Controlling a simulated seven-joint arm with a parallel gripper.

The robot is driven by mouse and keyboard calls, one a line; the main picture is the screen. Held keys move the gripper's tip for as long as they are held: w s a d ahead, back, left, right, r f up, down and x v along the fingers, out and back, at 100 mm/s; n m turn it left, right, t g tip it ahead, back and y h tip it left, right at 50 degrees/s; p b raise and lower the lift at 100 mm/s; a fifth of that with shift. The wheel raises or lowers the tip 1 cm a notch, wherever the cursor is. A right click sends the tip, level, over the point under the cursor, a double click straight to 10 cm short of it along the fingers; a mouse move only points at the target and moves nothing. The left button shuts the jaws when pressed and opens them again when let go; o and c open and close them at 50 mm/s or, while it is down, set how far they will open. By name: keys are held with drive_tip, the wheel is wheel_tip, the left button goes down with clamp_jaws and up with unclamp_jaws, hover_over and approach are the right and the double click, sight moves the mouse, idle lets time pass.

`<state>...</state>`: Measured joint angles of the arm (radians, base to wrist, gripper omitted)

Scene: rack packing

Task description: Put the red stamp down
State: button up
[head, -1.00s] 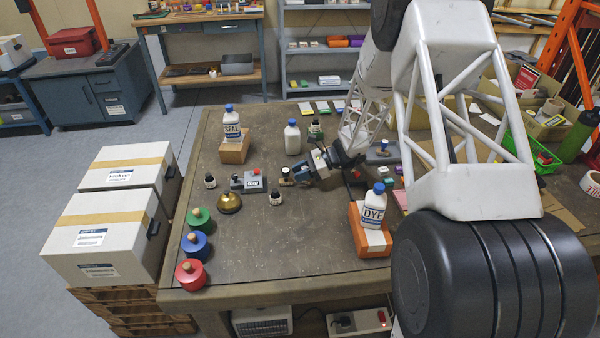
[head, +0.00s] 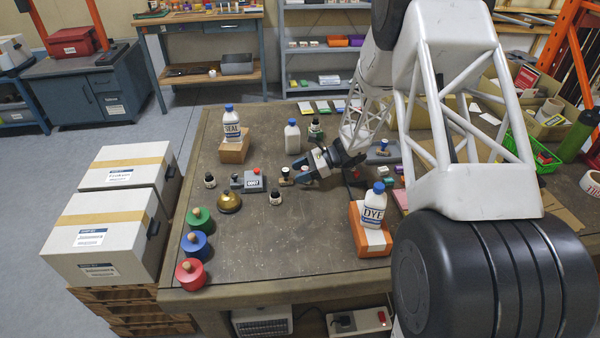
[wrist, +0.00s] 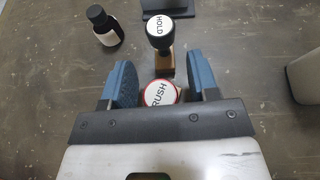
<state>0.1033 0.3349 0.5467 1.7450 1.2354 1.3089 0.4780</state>
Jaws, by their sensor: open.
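The red stamp shows in the wrist view as a round white top marked RUSH with a red rim (wrist: 160,93). Its top faces the camera, and its lower part is hidden. My gripper (wrist: 160,85) is open, with one blue finger on each side of the stamp. The fingers look apart from its top; contact lower down cannot be seen.
A black-topped HOLD stamp (wrist: 160,28) stands just beyond the red stamp. A dark bottle (wrist: 103,27) is at left, and a pale bottle (wrist: 306,75) at right. A grey device (head: 250,182) lies farther left. The orange block (head: 372,241) bears a DYE bottle (head: 374,212).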

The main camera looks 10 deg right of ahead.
drive_tip(key=v, duration=1.1)
drive_tip(key=shift+d+r, duration=0.2)
drive_tip(key=shift+d, duration=0.15)
drive_tip(key=s+a+r+n+g+h, duration=0.1)
drive_tip(key=s+a+r+n+h, duration=0.2)
drive_tip(key=s+r, duration=0.65)
drive_tip(key=s+a+r+n+h, duration=0.1)
drive_tip(key=s+r+n+h, duration=0.35)
drive_tip(key=s+r, duration=0.5)
drive_tip(key=s+r+n+t+h, duration=0.1)
drive_tip(key=s+r+n+h, duration=0.1)
drive_tip(key=s, duration=0.6)
drive_tip(key=s+d+r+n+t+h, duration=0.1)
drive_tip(key=s+n, duration=0.3)
drive_tip(key=s, duration=0.5)
drive_tip(key=s+d+r+n+t+h, duration=0.1)
drive_tip(key=s+r+n+t+h, duration=0.1)
drive_tip(key=s, duration=0.7)
wheel_tip(320, 180, up, 2)
drive_tip(key=shift+r+n+h, duration=0.1)
drive_tip(key=shift+n+h, duration=0.45)
drive_tip(key=shift+h, duration=0.1)
